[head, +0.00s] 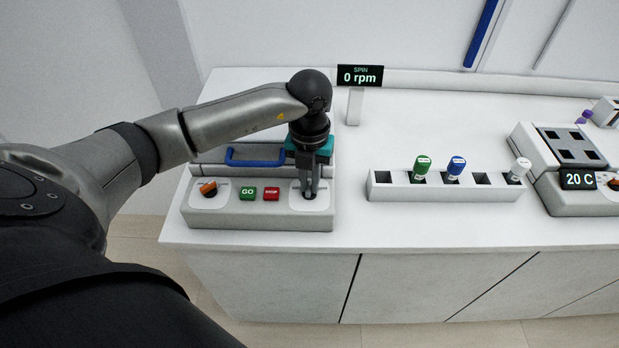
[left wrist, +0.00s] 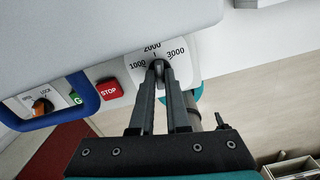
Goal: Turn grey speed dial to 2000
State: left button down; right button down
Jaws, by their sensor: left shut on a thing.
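The grey speed dial (left wrist: 158,63) sits on a white plate marked 1000, 2000 and 3000, at the right end of the machine's front panel (head: 235,216). My left gripper (head: 308,190) comes down from above and is shut on the dial. In the left wrist view its fingertips (left wrist: 161,72) close around the dial and hide most of it. A short mark shows between the dial and the 2000 label; which way the pointer is set cannot be told for sure. The SPIN display (head: 360,76) reads 0 rpm. My right gripper is not in view.
Left of the dial are a red STOP button (head: 271,194), a green GO button (head: 247,193) and an orange lock knob (head: 208,188). A blue handle (head: 256,163) is behind them. A tube rack (head: 445,191) and a 20 C block unit (head: 575,185) stand to the right.

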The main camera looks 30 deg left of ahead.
aim_at(310, 187)
pick_arm(q)
jog(key=shift+n, duration=1.1)
jog(key=c, duration=0.9)
grip_release()
notch_tip(310, 187, up, 15)
jog(key=shift+r, duration=0.15)
